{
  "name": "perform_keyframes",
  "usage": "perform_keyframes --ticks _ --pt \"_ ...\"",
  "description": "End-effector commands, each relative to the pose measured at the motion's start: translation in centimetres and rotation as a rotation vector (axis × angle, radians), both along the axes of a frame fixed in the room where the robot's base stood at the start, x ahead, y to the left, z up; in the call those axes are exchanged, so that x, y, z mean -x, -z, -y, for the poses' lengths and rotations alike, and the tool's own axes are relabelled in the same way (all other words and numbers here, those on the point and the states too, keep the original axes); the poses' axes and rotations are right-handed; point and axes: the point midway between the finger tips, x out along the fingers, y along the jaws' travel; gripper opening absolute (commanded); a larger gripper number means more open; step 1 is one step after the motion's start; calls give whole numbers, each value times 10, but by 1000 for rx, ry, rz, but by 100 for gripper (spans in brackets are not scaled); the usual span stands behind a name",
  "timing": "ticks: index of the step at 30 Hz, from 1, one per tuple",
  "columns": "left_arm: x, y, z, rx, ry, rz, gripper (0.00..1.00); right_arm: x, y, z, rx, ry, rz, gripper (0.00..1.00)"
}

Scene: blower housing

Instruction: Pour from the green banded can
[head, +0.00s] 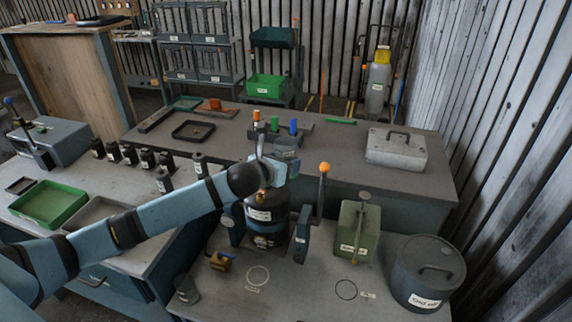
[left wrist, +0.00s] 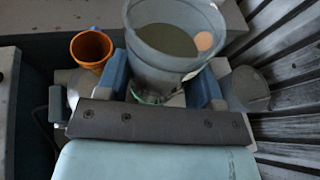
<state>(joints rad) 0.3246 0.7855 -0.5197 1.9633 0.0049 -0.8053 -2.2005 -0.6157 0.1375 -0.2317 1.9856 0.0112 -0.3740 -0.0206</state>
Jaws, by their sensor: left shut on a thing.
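My left gripper (head: 280,160) is above the back edge of the front bench, near the dark machine. It is shut on a grey can (head: 286,147). In the left wrist view the can (left wrist: 170,45) sits between the two blue fingers of the gripper (left wrist: 165,85), with its open mouth facing the camera. A trace of green shows at its lower edge, which fits the green banded can. Dull greenish grey and a pale orange round patch show inside the mouth. The can's lower part is mostly hidden. My right gripper is not in view.
The dark machine (head: 265,215) stands below the gripper, beside an orange-knobbed lever (head: 325,168). A green box-like can (head: 358,228) and a lidded grey drum (head: 428,270) stand to the right. An orange open cup (left wrist: 92,48) shows left of the held can in the wrist view.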

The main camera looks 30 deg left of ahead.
Motion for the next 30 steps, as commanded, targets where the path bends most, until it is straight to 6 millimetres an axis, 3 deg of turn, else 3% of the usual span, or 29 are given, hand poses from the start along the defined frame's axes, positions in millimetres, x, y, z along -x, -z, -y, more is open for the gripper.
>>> perform_keyframes --ticks 30 --pt "-18 23 -29 182 -1 -110 34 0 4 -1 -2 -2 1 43"
